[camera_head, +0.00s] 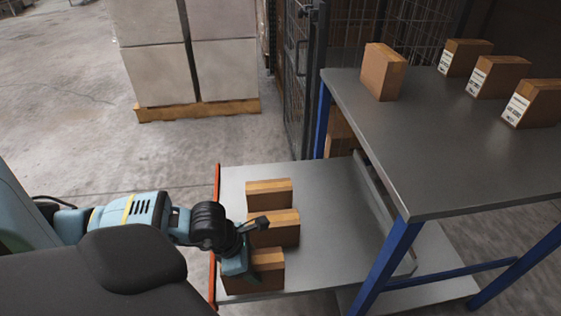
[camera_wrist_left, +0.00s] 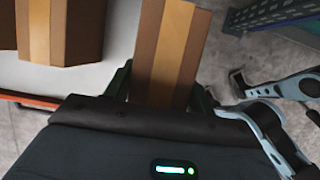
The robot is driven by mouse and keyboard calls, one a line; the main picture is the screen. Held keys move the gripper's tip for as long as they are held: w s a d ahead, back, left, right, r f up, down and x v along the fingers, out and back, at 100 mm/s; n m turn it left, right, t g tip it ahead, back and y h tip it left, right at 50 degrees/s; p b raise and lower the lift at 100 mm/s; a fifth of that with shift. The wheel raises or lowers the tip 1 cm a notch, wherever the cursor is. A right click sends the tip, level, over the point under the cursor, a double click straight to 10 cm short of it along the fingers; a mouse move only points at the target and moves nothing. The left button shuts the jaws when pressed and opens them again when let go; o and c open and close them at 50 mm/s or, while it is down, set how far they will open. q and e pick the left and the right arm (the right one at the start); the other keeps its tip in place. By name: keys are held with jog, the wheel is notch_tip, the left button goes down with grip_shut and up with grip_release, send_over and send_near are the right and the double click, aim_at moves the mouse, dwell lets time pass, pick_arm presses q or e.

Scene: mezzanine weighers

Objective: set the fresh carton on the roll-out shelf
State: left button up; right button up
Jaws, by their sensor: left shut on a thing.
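My left gripper (camera_head: 246,245) is shut on a brown carton (camera_head: 257,272) with a lighter tape band, at the near end of the roll-out shelf (camera_head: 335,235). In the left wrist view this carton (camera_wrist_left: 168,45) is between the two fingers. I cannot tell whether it rests fully on the shelf. A middle carton (camera_head: 276,230) and a far carton (camera_head: 269,194) stand in line behind it. The wrist view shows a neighbouring carton (camera_wrist_left: 60,28) to the left, apart from the held one.
A grey table (camera_head: 440,150) on blue legs stands at right, above the shelf. It carries a plain carton (camera_head: 383,75) and three labelled cartons (camera_head: 497,77). An orange edge (camera_head: 214,235) borders the shelf's left side. Stacked blocks on a pallet (camera_head: 198,110) stand behind.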

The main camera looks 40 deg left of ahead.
pick_arm(q)
jog(key=shift+w+d+f+b, duration=0.3)
jog(key=shift+w+f, duration=0.4)
jog(key=shift+w, duration=0.7)
jog(key=shift+w+d+f+b, duration=0.1)
jog(key=shift+w+f+b, duration=0.5)
jog(key=shift+w, duration=0.85)
jog(key=shift+w+d+f+b, duration=0.2)
jog(key=shift+w+f, duration=0.6)
jog(key=shift+w, duration=0.6)
jog(key=o, duration=1.3)
jog(key=shift+f, duration=0.1)
jog(key=p+v, duration=0.2)
jog(key=v, duration=1)
jog(key=shift+p, duration=0.4)
jog(key=shift+a, duration=0.1)
